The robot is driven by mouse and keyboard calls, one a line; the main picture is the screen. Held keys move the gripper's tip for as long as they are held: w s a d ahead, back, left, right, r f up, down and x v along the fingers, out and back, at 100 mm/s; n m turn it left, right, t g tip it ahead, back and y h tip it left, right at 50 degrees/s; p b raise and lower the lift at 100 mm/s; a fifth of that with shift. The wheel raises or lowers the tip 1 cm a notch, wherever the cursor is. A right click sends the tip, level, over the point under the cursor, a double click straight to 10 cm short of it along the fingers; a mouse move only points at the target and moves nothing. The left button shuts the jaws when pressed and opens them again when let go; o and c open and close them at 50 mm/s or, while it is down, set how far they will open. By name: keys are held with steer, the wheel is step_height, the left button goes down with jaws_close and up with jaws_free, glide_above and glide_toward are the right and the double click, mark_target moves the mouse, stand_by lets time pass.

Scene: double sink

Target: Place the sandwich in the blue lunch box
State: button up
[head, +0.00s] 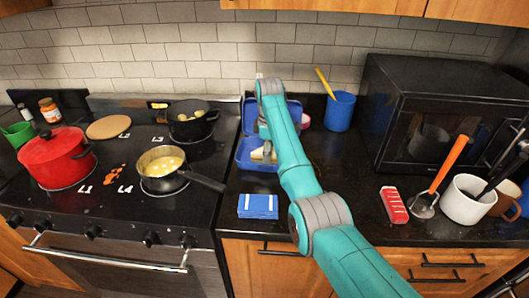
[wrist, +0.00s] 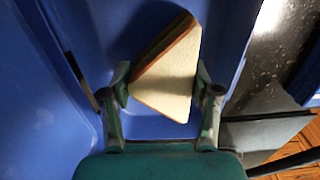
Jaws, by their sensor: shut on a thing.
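The blue lunch box (head: 243,155) stands open on the black counter, right of the stove, with its lid raised at the back. My arm hides part of it in the head view. In the wrist view, the lunch box's blue wall (wrist: 50,110) surrounds the scene. The sandwich (wrist: 172,78), a pale triangle with a brown crust edge, is between the fingers of my gripper (wrist: 163,95), which is shut on it. It appears inside or just above the box; I cannot tell whether it touches the floor. In the head view, a bit of the sandwich (head: 258,154) shows beside my arm.
A blue and white packet (head: 258,206) lies in front of the box. A blue cup (head: 339,110) stands behind right, near the microwave (head: 440,120). A saucepan (head: 163,170) has its handle pointing toward the box. Counter right of my arm is partly clear.

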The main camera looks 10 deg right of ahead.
steer(key=shift+f, duration=0.2)
steer(key=o, duration=0.6)
steer(key=shift+o, duration=0.2)
steer(key=shift+r, duration=0.1)
